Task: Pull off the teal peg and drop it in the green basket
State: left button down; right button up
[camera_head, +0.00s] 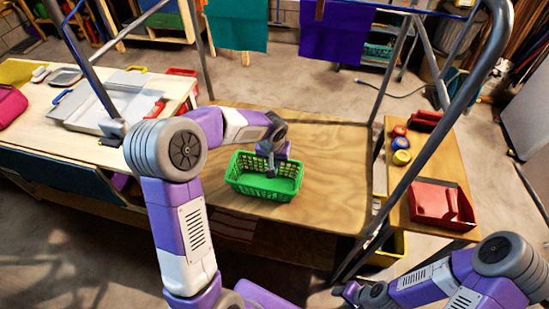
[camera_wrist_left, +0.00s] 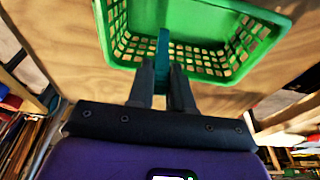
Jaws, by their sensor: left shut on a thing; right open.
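The teal peg (camera_wrist_left: 163,48) is between the fingertips of my left gripper (camera_wrist_left: 163,72) in the left wrist view. It shows against the inside of the green basket (camera_wrist_left: 205,18). In the head view my left gripper (camera_head: 271,170) points down over the back part of the green basket (camera_head: 262,190), which stands on the wooden table. The peg cannot be made out there. Whether the peg touches the basket is hard to tell. My right gripper (camera_head: 346,291) is open and empty at the bottom of the head view, away from the basket.
A teal cloth (camera_head: 237,26) and a purple cloth (camera_head: 334,37) hang from a rail above the table. Metal frame bars (camera_head: 425,145) slope on both sides. A red tray (camera_head: 458,207) lies on the right shelf. The wooden table (camera_head: 330,150) is bare around the basket.

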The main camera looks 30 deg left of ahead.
pick_arm(q)
jog(key=shift+f+b, duration=2.65)
jog(key=shift+f, duration=1.45)
jog(key=c, duration=0.9)
grip_release()
jog(key=shift+c, duration=0.2)
jog(key=p+v, duration=0.2)
jog(key=v, duration=0.5)
jog(key=shift+r, duration=0.3)
